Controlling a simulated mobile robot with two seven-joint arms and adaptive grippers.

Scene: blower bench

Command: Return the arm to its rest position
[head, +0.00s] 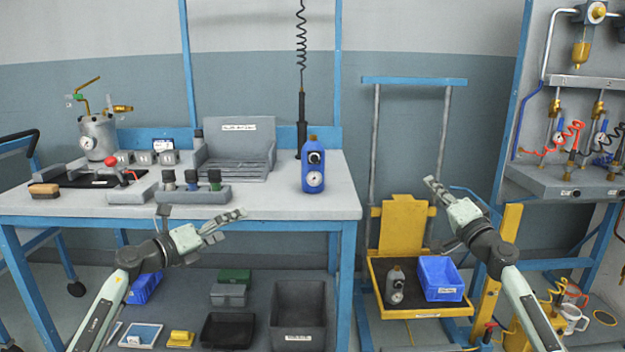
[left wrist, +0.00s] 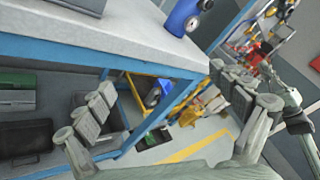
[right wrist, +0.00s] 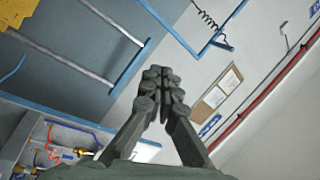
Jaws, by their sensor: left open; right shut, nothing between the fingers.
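My left gripper (head: 226,222) is in front of the bench's front edge, below the tabletop level in the head view. It is open and empty; its two spread fingers also show in the left wrist view (left wrist: 170,110). My right gripper (head: 432,186) is raised in front of the yellow and blue trolley, pointing up and to the left. Its fingers are shut together with nothing between them in the right wrist view (right wrist: 160,75). Neither gripper touches an object.
The bench (head: 270,200) carries a blue bottle with a gauge (head: 313,166), a grey tray (head: 238,150) and a metal pot (head: 97,138). Bins stand on the floor below. The yellow trolley (head: 404,222) holds a blue bin (head: 440,278). A grey panel with hoses (head: 570,180) stands right.

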